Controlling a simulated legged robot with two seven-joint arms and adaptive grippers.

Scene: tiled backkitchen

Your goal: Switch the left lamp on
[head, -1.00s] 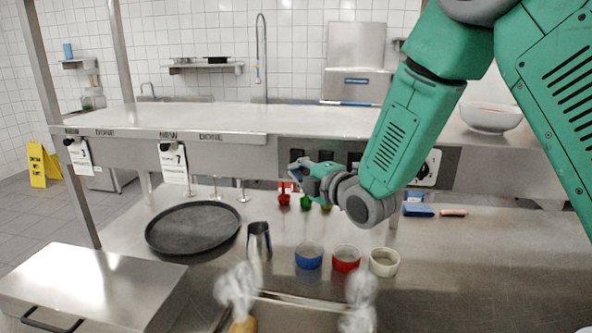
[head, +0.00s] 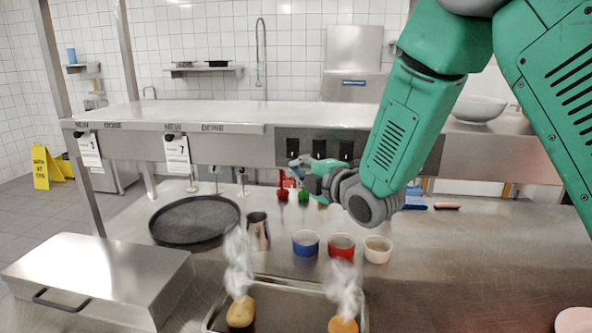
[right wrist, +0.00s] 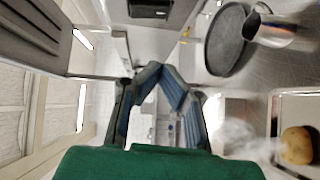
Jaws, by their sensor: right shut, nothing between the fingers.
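A dark panel on the front of the raised steel shelf carries several black switches: a left one (head: 292,146), a middle one (head: 318,148) and a right one (head: 345,150). No lamp can be made out, so I cannot tell which switch belongs to the left lamp. My right gripper (head: 295,165) is shut and empty, just below the left switch in the head view; I cannot tell whether it touches the panel. In the right wrist view its blue-padded fingers (right wrist: 163,75) meet, and a black switch-like block (right wrist: 149,8) shows beyond them. My left gripper is not in view.
Below on the steel counter stand a round black tray (head: 195,220), a metal jug (head: 258,231), blue (head: 306,243), red (head: 341,247) and cream (head: 378,250) bowls, and a pan (head: 285,290) with steaming potatoes. Small red and green cups stand close under the gripper.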

